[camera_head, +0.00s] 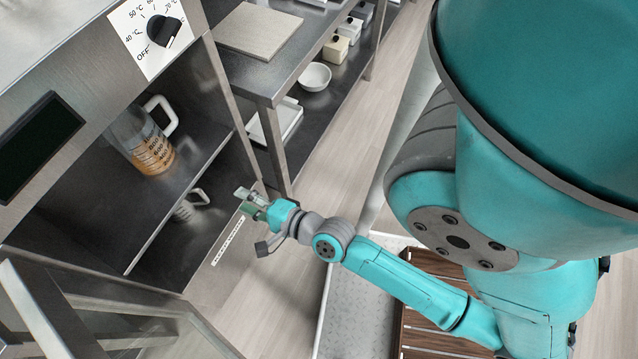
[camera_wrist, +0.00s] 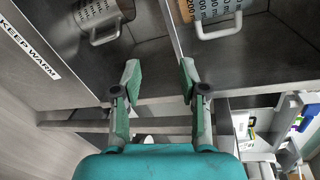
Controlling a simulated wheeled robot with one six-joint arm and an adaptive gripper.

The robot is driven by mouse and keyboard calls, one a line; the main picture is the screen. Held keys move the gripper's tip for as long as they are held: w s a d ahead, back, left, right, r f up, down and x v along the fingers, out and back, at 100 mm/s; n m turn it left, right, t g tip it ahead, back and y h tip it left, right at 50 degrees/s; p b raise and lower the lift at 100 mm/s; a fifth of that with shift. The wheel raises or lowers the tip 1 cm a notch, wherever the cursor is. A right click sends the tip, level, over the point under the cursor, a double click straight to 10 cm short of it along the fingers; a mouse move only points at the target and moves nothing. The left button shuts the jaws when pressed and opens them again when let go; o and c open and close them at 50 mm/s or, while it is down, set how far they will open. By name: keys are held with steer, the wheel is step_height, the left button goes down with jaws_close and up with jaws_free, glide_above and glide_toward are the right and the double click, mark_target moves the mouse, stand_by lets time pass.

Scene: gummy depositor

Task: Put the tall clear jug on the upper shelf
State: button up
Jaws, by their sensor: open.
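A clear jug with a white handle, dark markings and amber contents (camera_head: 150,150) stands upright on the upper shelf (camera_head: 190,150) of the steel cabinet. It also shows at the top right of the wrist view (camera_wrist: 213,10). A second jug, pale with measuring marks (camera_head: 184,211), is on the lower shelf (camera_head: 170,255), largely hidden by the upper shelf. Its handle and body show at the top left of the wrist view (camera_wrist: 96,16). I cannot tell which jug is taller. My gripper (camera_head: 246,202) is at the cabinet's front edge, open and empty, apart from both jugs; its fingers (camera_wrist: 160,78) are spread.
A glazed door (camera_head: 110,325) stands open at the lower left. A KEEP WARM label (camera_wrist: 28,54) marks the cabinet frame. A steel table (camera_head: 240,78) with a board (camera_head: 258,30) stands beyond, with a white bowl (camera_head: 314,77) beneath. Both shelves have bare room.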

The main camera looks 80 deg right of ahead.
steer(key=s+a+r+n+y, duration=0.1)
steer(key=s+a+r+n, duration=0.1)
steer(key=s+n, duration=0.4)
steer(key=s+a+r+n+y, duration=0.1)
steer(key=s+a+n, duration=0.3)
steer(key=n, duration=0.6)
steer(key=s+a+r+n+y, duration=0.2)
steer(key=s+a+r+n, duration=0.1)
steer(key=s+n, duration=0.5)
steer(key=shift+s+a+r+n, duration=0.3)
steer(key=shift+s+a+r, duration=0.1)
steer(key=shift+s+a, duration=0.05)
steer(key=shift+a, duration=0.1)
